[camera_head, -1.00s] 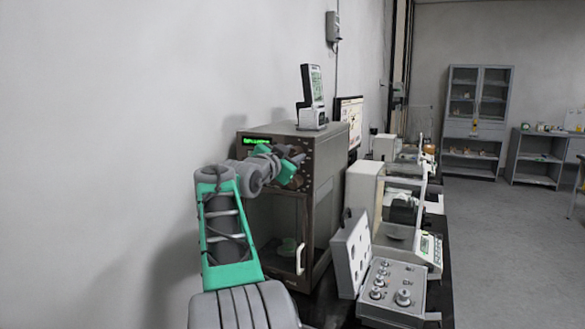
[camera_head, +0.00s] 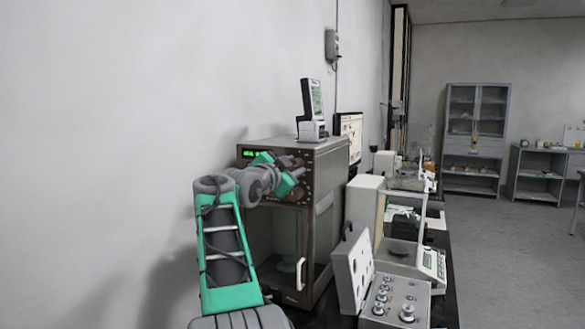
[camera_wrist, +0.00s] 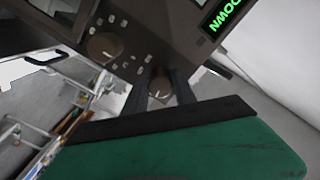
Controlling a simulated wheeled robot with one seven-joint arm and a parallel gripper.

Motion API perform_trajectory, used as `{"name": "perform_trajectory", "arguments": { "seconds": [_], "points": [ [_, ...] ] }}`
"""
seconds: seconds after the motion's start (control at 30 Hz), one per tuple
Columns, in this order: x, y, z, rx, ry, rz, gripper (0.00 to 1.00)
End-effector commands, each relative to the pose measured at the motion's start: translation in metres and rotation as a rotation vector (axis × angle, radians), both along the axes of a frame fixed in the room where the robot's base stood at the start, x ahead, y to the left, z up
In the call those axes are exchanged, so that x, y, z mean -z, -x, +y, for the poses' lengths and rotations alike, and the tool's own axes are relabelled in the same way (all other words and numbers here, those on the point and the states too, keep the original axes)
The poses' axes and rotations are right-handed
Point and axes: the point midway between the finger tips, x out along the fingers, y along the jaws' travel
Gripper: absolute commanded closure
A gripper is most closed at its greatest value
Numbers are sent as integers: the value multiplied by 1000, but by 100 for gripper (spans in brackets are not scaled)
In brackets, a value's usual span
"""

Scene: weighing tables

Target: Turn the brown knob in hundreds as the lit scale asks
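A brown oven-like cabinet (camera_head: 325,160) stands against the wall with a lit green display (camera_head: 249,153) at its upper left. The display shows large in the wrist view (camera_wrist: 222,14), tilted and cut off, its text only partly readable. Two brown knobs show in the wrist view: one (camera_wrist: 104,46) stands free, the other (camera_wrist: 160,88) lies between the dark fingers of my gripper (camera_wrist: 160,92). The fingers are apart, on either side of this knob; whether they touch it I cannot tell. In the head view my gripper (camera_head: 290,181) is at the control panel and hides part of it.
A grey device (camera_head: 311,112) stands on the cabinet. The cabinet door has a pale handle (camera_head: 300,273). To the right are a weight box (camera_head: 398,298) with its lid up and a glass-cased balance (camera_head: 408,235). Open floor lies farther right.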

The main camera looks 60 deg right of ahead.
Motion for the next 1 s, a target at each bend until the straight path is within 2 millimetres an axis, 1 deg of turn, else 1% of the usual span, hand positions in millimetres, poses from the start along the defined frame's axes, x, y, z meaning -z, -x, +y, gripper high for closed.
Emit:
{"name": "perform_trajectory", "arguments": {
  "seconds": [0.03, 0.2, 0.43, 0.5, 0.57, 0.8, 0.9, 1.0],
  "points": [
    [0, 0, 0, 0, 0, 0, 63],
    [0, 0, 0, -1, 1, 0, 49],
    [0, 0, 0, 0, 1, 0, 48],
    [0, 0, 3, -1, 2, 0, 48],
    [-1, 1, 10, -2, 3, -2, 48],
    [1, 8, 58, -4, 3, 0, 48],
    [1, 11, 72, -3, 1, 0, 48],
    [0, 12, 77, -1, 1, 0, 48]
  ]
}}
